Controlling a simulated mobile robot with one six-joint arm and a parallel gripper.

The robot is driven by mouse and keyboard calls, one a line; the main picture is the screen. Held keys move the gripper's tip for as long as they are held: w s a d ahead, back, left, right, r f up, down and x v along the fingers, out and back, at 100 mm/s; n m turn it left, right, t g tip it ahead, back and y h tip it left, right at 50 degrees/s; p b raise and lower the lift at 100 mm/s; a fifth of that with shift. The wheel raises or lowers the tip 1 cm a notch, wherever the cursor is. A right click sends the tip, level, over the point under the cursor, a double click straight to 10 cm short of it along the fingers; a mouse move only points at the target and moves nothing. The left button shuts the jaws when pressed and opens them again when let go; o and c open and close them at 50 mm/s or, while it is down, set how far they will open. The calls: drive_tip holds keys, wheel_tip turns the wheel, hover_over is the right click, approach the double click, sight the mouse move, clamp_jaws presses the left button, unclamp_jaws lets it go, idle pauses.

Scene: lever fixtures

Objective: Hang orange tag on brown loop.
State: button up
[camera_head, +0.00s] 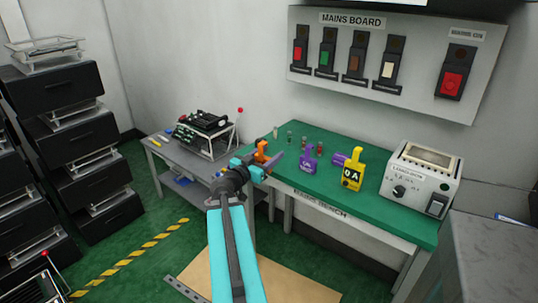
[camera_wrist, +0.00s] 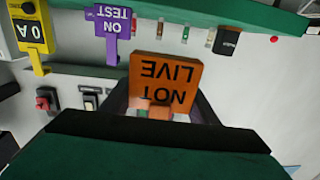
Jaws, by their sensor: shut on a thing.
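The orange tag (camera_head: 262,151) is in my gripper (camera_head: 260,168), above the left end of the green bench. In the wrist view the orange tag (camera_wrist: 166,78) reads "NOT LIVE" upside down, and my gripper (camera_wrist: 158,112) is shut on its lower part in the picture. The brown switch (camera_head: 355,63) is on the mains board, between a green one and a white one. It is well up and right of my gripper in the head view. I cannot make out its loop at this size. In the wrist view I cannot see it.
The green bench (camera_head: 385,208) carries a purple tag (camera_head: 308,160), a yellow tag (camera_head: 352,172), several small fuses and a white meter box (camera_head: 422,178). The mains board (camera_head: 420,70) hangs above. A grey side table (camera_head: 177,155) stands left of the bench.

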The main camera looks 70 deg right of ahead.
drive_tip(key=shift+w, duration=0.1)
drive_tip(key=w+a+f+n+t, duration=0.2)
drive_tip(key=w+a+n+t, duration=0.15)
drive_tip(key=w+a, duration=1.05)
drive_tip(key=w+a+f+n+t, duration=0.2)
drive_tip(key=w+a+t, duration=0.2)
drive_tip(key=w+a, duration=1.1)
drive_tip(key=w+a+f+n+t+y, duration=0.1)
drive_tip(key=w+a+t, duration=0.1)
drive_tip(key=a, duration=1)
drive_tip(key=w+a+f+n+t+y, duration=0.1)
drive_tip(key=w+a+n+t, duration=0.1)
drive_tip(key=a, duration=1.1)
drive_tip(key=w+a+f+n+t+y, duration=0.1)
drive_tip(key=w+a+f+t, duration=0.1)
drive_tip(key=a, duration=1)
drive_tip(key=shift+w+a+t, duration=0.15)
drive_tip(key=shift+a+t, duration=0.2)
drive_tip(key=shift+t, duration=0.3)
drive_tip(key=shift+n, duration=0.25)
